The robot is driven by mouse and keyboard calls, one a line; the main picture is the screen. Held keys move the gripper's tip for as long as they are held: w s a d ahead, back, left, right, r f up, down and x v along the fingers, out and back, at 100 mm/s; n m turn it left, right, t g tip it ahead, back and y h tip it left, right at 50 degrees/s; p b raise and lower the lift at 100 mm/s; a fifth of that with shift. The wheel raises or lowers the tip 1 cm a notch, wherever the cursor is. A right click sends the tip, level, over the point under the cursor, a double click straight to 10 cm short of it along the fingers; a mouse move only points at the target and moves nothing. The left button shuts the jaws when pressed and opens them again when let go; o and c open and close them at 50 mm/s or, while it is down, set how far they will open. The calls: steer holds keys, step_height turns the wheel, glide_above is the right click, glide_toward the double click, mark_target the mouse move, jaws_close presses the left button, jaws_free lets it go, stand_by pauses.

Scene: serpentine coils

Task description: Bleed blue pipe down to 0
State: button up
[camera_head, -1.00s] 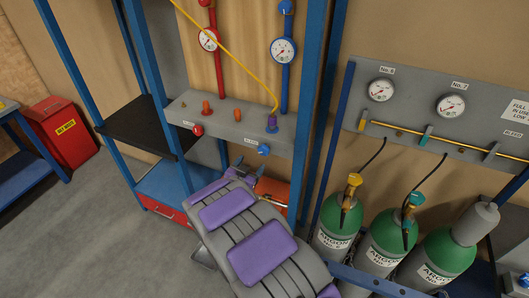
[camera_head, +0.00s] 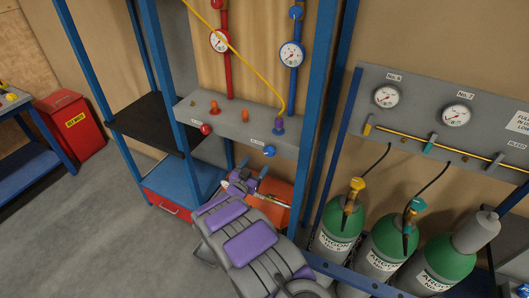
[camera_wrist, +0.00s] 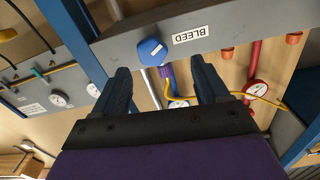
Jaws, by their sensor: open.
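The blue pipe (camera_head: 295,83) runs down the wooden panel, with a white round gauge (camera_head: 292,54) on it; its reading is too small to tell. A blue bleed knob (camera_head: 269,151) sits on the front of the grey ledge. In the wrist view the blue hexagonal knob (camera_wrist: 150,52) is beside a BLEED label (camera_wrist: 190,35). My gripper (camera_head: 254,167) is open and empty, just below and left of the knob in the head view. In the wrist view its two fingers (camera_wrist: 160,72) point toward the ledge, with the knob beyond and between their tips. I see no contact.
A red pipe (camera_head: 225,82) with its own gauge (camera_head: 219,41) and a red knob (camera_head: 206,129) stand to the left. A yellow hose (camera_head: 249,65) crosses to a purple fitting (camera_head: 279,123). Blue posts (camera_head: 318,75) and green argon bottles (camera_head: 341,222) are at the right.

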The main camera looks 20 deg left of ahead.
mark_target(268, 153)
steer(key=w+d, duration=0.1)
steer(key=w, duration=0.3)
steer(key=w+d, duration=0.1)
steer(key=w, duration=0.2)
steer(key=shift+d+r, duration=0.3)
steer(key=shift+d, duration=0.05)
steer(key=shift+w+a+f, duration=0.2)
steer(key=shift+w+a, duration=0.15)
steer(key=shift+w, duration=0.15)
steer(key=shift+w+a+f, duration=0.1)
steer(key=shift+w+a, duration=0.05)
steer(key=shift+a, duration=0.35)
steer(key=shift+d, duration=0.45)
steer(key=shift+c, duration=0.8)
steer(key=shift+d+r, duration=0.2)
steer(key=shift+d, duration=0.1)
steer(key=shift+c, duration=1.4)
steer(key=shift+a, duration=0.35)
steer(key=c, duration=0.5)
steer(key=shift+c, duration=0.5)
